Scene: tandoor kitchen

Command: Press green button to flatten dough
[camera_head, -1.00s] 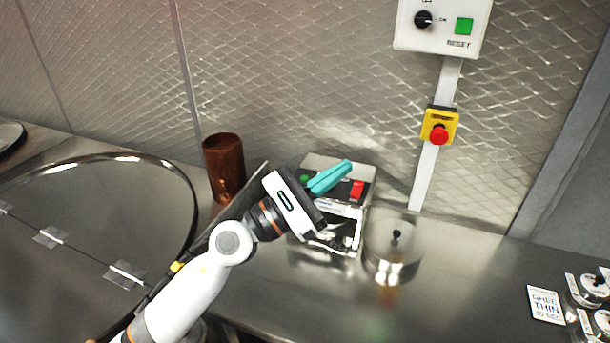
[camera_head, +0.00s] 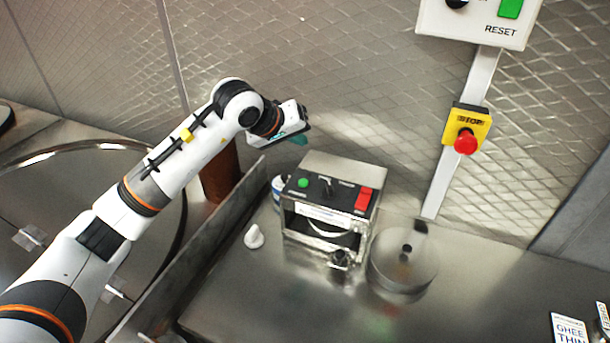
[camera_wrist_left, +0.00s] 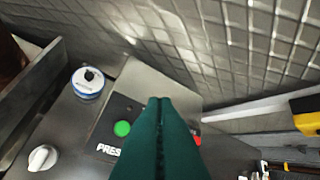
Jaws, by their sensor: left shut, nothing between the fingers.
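The dough press (camera_head: 325,215) is a box with a dark top panel on the steel counter. Its round green button (camera_head: 303,183) is on the left of that panel, and a red switch (camera_head: 363,199) is on the right. My left gripper (camera_head: 299,138) is above and behind the press's left side, with its teal fingers mostly hidden by the wrist. In the left wrist view the shut fingers (camera_wrist_left: 160,135) are empty and cover part of the panel. The green button (camera_wrist_left: 122,128) shows just left of them, apart from them. No dough is visible. My right gripper is out of view.
A clear round container (camera_head: 403,265) stands right of the press. A white knob (camera_head: 254,237) and a blue-white can (camera_wrist_left: 88,83) are to its left. A raised metal edge (camera_head: 200,250) and brown cup (camera_head: 219,177) lie further left. A red stop button (camera_head: 466,142) is on the wall.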

